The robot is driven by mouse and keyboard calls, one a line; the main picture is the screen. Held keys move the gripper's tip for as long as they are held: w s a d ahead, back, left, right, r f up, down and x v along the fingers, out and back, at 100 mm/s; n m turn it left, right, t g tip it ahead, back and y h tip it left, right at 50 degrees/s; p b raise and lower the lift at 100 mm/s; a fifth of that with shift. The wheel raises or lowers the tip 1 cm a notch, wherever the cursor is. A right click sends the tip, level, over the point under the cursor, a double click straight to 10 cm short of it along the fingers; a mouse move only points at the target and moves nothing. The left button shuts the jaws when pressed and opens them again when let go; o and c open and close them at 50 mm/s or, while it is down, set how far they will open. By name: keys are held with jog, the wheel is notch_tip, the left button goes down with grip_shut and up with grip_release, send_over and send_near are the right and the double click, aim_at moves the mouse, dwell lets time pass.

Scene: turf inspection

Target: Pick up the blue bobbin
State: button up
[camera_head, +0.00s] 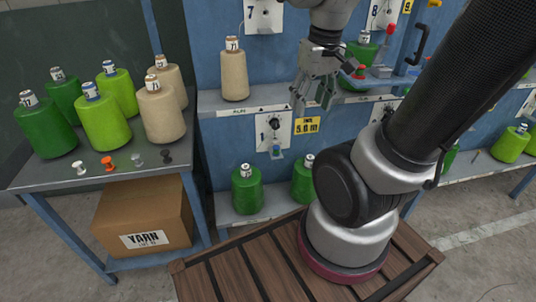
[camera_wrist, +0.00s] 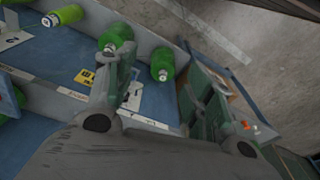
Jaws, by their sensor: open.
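My gripper (camera_head: 313,98) hangs in front of the blue machine panel, above the shelf with the yellow label. I cannot make out a blue bobbin for certain. A small blue piece (camera_head: 277,151) shows below a black dial on a white plate, lower left of my gripper; I cannot tell if it is a bobbin. Small white (camera_head: 80,168), orange (camera_head: 108,163), grey (camera_head: 137,158) and black (camera_head: 166,156) spool-like pieces lie on the left table.
Large green cones (camera_head: 103,122) and beige cones (camera_head: 161,112) stand on the left table (camera_head: 60,178). A beige cone (camera_head: 234,74) stands on the upper shelf, green cones (camera_head: 247,190) on the lower one. A yarn box (camera_head: 142,218) sits under the table.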

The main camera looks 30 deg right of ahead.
jog(key=w+f+m+g, duration=0.1)
jog(key=w+f, duration=0.3)
jog(key=f, duration=0.4)
jog(key=w+f+g, duration=0.1)
jog(key=w+f, duration=0.3)
jog(key=f, duration=0.3)
jog(key=m+t+h, duration=0.2)
jog(key=t, duration=0.4)
send_near(277, 148)
notch_tip(277, 148, down, 2)
jog(key=x, duration=0.5)
jog(key=w+x, duration=0.1)
jog(key=x, duration=0.2)
jog(key=shift+d+r, duration=0.15)
jog(key=c, duration=0.9)
